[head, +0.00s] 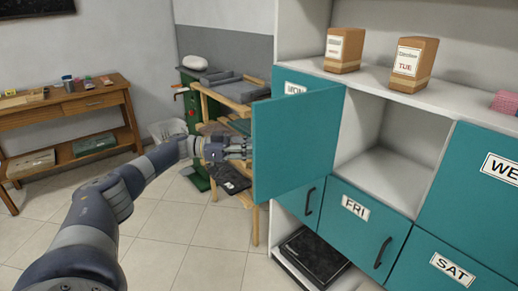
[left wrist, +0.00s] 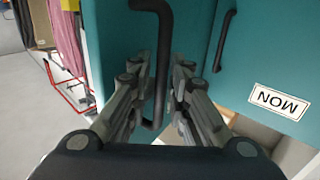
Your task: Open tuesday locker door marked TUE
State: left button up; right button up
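The open teal locker door (head: 293,143) stands swung out to the left from the empty compartment (head: 386,143) between the MON and WED doors. Its label is not visible in the head view. My left gripper (head: 243,147) is at the door's outer face, by its far edge. In the left wrist view, the gripper's fingers (left wrist: 164,75) are close together on either side of the door's black handle (left wrist: 162,35), and they look shut on it. The door's face (left wrist: 112,45) lies just behind the handle. My right gripper is not in view.
The MON door (left wrist: 275,60) is shut, as are the WED (head: 478,185), FRI (head: 355,215) and SAT (head: 450,268) doors. Two brown boxes (head: 344,50) (head: 413,62), one marked TUE, stand on the shelf above. A wooden table (head: 70,108) stands left, with clear tiled floor in front.

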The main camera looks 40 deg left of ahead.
pick_arm(q)
jog(key=shift+a+r, duration=0.1)
jog(key=shift+r, duration=0.05)
jog(key=v, duration=1.2)
dwell(0.5)
